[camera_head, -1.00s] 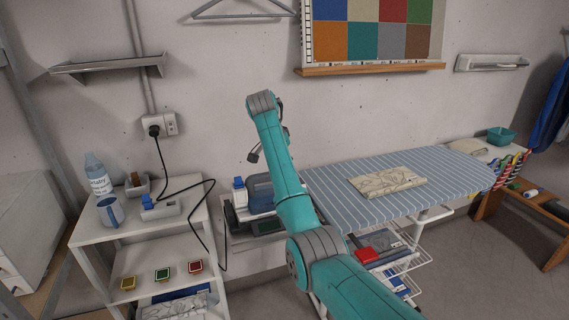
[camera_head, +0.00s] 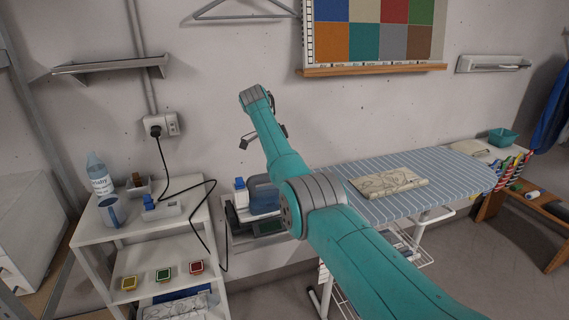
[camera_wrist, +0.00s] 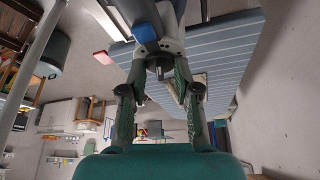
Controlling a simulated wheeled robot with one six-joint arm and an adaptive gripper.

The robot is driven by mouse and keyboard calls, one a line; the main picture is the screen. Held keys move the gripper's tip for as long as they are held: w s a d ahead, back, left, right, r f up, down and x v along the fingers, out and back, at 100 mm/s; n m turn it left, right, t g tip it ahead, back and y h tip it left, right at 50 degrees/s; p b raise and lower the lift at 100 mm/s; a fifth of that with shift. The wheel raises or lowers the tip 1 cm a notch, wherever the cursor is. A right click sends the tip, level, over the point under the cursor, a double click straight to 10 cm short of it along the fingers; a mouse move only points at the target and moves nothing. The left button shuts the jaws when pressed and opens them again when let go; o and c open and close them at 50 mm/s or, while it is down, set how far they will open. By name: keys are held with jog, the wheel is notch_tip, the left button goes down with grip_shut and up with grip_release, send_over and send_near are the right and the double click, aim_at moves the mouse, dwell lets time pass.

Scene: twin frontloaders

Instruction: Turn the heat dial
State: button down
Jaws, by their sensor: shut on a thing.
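The iron unit stands at the left end of the ironing board; its blue-grey body (camera_head: 264,197) shows in the head view, partly behind my arm. In the wrist view my gripper (camera_wrist: 158,76) has its two fingers on either side of a small dark grey knob (camera_wrist: 158,65), which looks like the heat dial, under a pale grey body (camera_wrist: 172,42). The gripper is shut on this knob. A blue part (camera_wrist: 146,31) sits beside it. My gripper is hidden behind my arm in the head view. The dial's markings cannot be read.
The striped ironing board (camera_head: 458,180) bears a folded patterned cloth (camera_head: 388,182). A black cable (camera_head: 212,240) hangs between shelf and iron unit.

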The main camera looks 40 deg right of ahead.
jog(key=shift+m, duration=0.4)
dwell(0.3)
jog(key=c, duration=1.2)
grip_release()
jog(key=shift+o, duration=0.2)
jog(key=shift+f+n, duration=0.1)
jog(key=shift+n, duration=0.2)
